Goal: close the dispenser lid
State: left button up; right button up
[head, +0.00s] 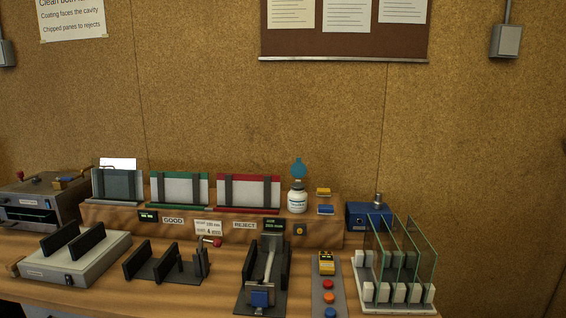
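A small white jar (297,201) with a printed label stands on the raised wooden shelf at the back, right of the red-framed rack. A blue round piece (298,168) stands upright above its mouth and looks like its lid, raised open. No task label marks it as the dispenser, but it is the only thing with a visible raised lid. Neither of my grippers shows in the head view.
Glass panes (412,245) stand upright in a white rack (398,302) at the front right. A blue box (358,217) with a metal knob is behind them. Yellow and blue blocks (324,192) sit right of the jar.

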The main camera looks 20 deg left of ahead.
aim_at(298, 170)
jog(key=u, duration=0.5)
jog(key=i, duration=1.2)
jog(key=k, duration=0.5)
jog(key=u, duration=1.4)
jog(key=i, duration=0.95)
jog(key=z, duration=1.75)
